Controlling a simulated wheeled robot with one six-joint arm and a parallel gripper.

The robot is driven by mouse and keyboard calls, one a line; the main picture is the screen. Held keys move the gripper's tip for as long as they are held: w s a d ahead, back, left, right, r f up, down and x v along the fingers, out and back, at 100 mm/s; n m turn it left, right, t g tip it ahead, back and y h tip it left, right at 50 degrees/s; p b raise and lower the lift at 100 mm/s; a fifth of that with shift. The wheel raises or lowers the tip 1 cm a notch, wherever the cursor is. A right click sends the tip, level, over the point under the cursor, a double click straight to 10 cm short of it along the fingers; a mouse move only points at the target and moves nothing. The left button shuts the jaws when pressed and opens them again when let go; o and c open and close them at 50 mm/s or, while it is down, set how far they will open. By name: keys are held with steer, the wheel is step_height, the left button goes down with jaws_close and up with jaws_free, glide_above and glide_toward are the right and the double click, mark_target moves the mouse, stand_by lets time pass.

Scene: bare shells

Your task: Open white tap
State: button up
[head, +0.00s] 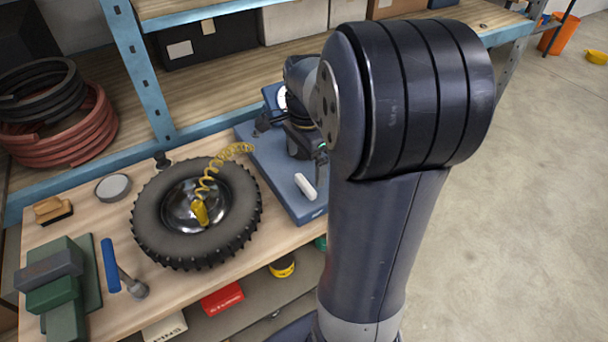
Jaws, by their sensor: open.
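The white tap shows as a small white lever (305,186) on a blue panel (268,165) that lies on the workbench. The lever lies at a slant, near the panel's front right part. My gripper (314,156) is just above and behind the lever, over the panel, and looks apart from it. It is open, with nothing seen between its fingers. My own arm hides part of the gripper and the panel's right side. The tap's body under the lever cannot be made out.
A tyre (152,218) with a coiled yellow hose (207,180) lies left of the panel. A blue-handled hammer (112,266) and green blocks (62,290) lie further left. A blue shelf post (140,70) stands behind. Open floor (520,200) is on the right.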

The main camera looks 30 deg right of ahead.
mark_target(305, 183)
step_height(305, 183, down, 7)
steer(key=shift+r+p, duration=0.1)
steer(key=shift+p, duration=0.25)
steer(key=c, duration=1)
